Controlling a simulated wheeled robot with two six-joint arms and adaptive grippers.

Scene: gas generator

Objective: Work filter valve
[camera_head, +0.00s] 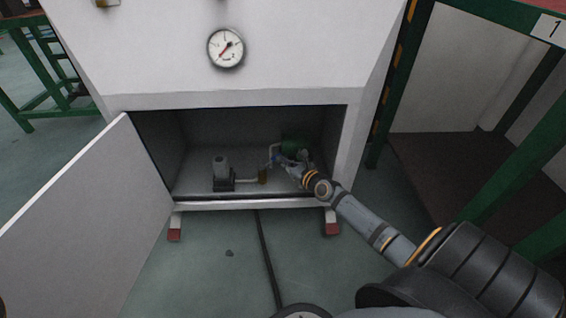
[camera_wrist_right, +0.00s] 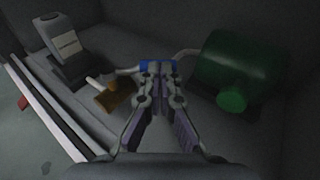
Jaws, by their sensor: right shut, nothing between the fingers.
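The filter valve has a blue handle (camera_wrist_right: 158,66), on a thin pale pipe between the brass filter body and the green tank. My right gripper (camera_wrist_right: 158,75) is shut, with its fingertips right at the blue handle and partly covering it; I cannot tell whether they touch. In the head view my right gripper (camera_head: 278,158) reaches into the open cabinet at the pipe, and the blue part there is tiny. The brass filter body (camera_wrist_right: 114,96) also shows in the head view (camera_head: 263,176). My left gripper is not in view.
The green tank (camera_wrist_right: 240,66) lies right of the gripper. A grey bottle-shaped unit (camera_head: 221,170) stands at the left inside the cabinet. The cabinet door (camera_head: 90,225) hangs open to the left. The cabinet's lower front edge (camera_head: 250,204) runs under the arm. A pressure gauge (camera_head: 226,48) is above.

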